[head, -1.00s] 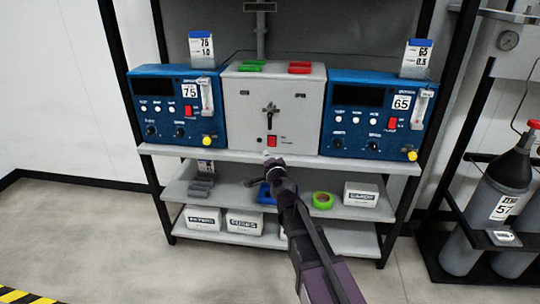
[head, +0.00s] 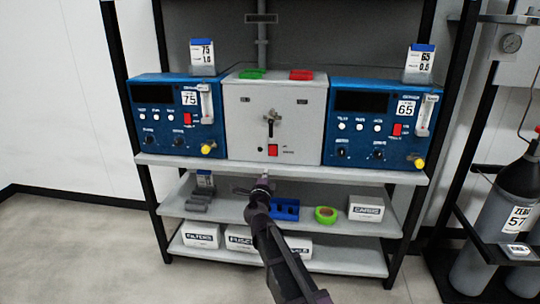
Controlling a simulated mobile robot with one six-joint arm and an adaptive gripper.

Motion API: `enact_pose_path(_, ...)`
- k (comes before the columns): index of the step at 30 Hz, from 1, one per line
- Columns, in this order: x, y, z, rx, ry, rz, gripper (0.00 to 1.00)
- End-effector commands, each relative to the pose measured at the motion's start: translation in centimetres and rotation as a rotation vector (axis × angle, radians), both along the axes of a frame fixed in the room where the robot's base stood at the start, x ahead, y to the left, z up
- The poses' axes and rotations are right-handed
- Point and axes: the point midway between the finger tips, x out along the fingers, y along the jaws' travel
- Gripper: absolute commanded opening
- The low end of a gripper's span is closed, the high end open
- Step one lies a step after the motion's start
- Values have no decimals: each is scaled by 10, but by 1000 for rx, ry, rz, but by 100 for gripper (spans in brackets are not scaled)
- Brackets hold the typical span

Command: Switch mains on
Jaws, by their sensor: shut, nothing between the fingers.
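A grey panel box (head: 240,117) stands in the middle of the top shelf, with a black lever (head: 270,125) and a red switch (head: 273,150) below it. The left blue analyser (head: 150,121) and the right blue analyser (head: 359,130) flank it. Each also has a small red switch, on the left (head: 187,118) and on the right (head: 397,129). I cannot read which switch is labelled mains, nor their positions. My gripper (head: 266,177) is shut and empty. It shows just below the shelf edge, under the grey box, apart from the switches.
The top shelf edge (head: 290,169) shows right above my gripper. The lower shelves hold a blue bin (head: 286,209), a green tape roll (head: 326,214) and white boxes (head: 366,207). Gas cylinders (head: 501,220) stand at the right. The floor at the left is clear.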

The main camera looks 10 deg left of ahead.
Motion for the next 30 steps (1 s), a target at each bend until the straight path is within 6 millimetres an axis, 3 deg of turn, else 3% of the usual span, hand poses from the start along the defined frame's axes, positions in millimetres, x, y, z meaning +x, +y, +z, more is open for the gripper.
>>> enact_pose_path(11,23,-1,3,-1,0,-2,0)
enact_pose_path(30,116,-4,15,-1,0,-1,0)
